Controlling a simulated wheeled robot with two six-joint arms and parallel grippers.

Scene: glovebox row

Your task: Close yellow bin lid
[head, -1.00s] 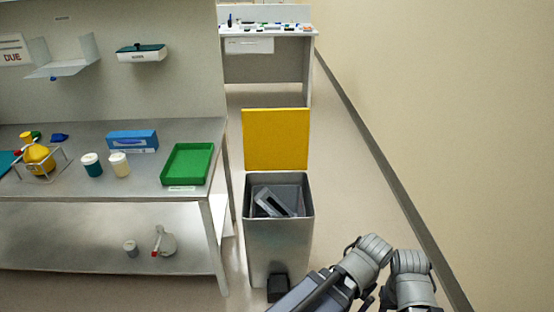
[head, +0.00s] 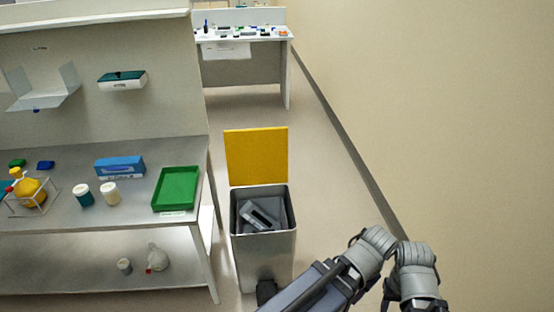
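The yellow bin lid (head: 256,156) stands open and upright at the back edge of the grey bin (head: 263,256), left of the picture's middle. The bin's mouth faces up, and a grey object (head: 258,217) lies inside it. A black pedal (head: 266,290) shows at the foot of the bin. My arms come in at the lower right, in front of and to the right of the bin, apart from the lid. No gripper fingertips can be made out.
A steel bench (head: 128,190) stands to the left of the bin, with a green tray (head: 176,188), a blue box (head: 119,166) and two jars on it. A bare wall (head: 450,120) runs along the right. Open floor lies behind the bin. A white table (head: 243,40) stands at the back.

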